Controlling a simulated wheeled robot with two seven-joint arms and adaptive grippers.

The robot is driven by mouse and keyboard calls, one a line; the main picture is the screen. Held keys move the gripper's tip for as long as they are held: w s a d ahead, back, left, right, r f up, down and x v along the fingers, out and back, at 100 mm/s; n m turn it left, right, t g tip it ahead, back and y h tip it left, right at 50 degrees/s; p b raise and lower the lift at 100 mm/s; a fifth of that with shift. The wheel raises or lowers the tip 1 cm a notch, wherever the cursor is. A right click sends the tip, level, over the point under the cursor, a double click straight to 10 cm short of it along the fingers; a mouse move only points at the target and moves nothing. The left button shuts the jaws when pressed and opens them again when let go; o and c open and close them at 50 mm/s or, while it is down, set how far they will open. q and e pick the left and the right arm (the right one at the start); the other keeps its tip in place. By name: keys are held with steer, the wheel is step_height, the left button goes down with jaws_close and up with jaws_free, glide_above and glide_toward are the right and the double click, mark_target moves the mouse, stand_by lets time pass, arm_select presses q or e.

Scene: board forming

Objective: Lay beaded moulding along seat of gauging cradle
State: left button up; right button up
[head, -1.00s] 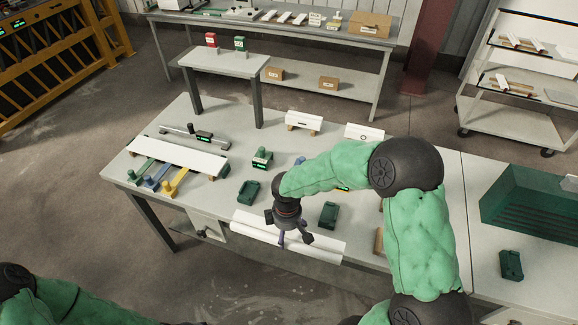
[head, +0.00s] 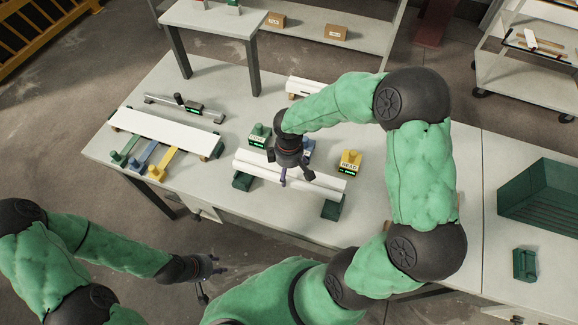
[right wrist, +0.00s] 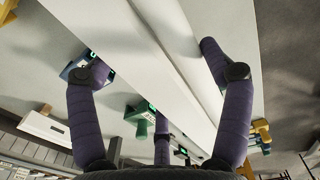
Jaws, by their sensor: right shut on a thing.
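The beaded moulding (head: 322,185) is a long white strip near the table's front edge. My right gripper (head: 291,180) comes down from above and is shut on it near its middle. The strip lies over the two dark green blocks of the gauging cradle (head: 331,209), one near each end. I cannot tell whether it touches their seats. In the right wrist view the purple fingers (right wrist: 160,95) are on both sides of the white moulding (right wrist: 135,60). My left gripper (head: 212,281) is open and empty, low in front of the table.
Behind the moulding stand small gauges: green (head: 259,136), blue (head: 309,149) and yellow marked BEAD (head: 350,160). A white board (head: 165,133) with coloured stops lies to the left, below a grey bar (head: 160,103). A green crate (head: 545,195) stands at the right.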

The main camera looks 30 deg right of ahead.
steer(key=shift+w+f+b, duration=0.1)
steer(key=shift+f+b, duration=3.25)
steer(key=shift+f, duration=0.65)
steer(key=shift+f, duration=0.25)
steer(key=o, duration=1.6)
steer(key=shift+o, duration=0.2)
step_height(320, 180, up, 12)
steer(key=shift+f, duration=0.1)
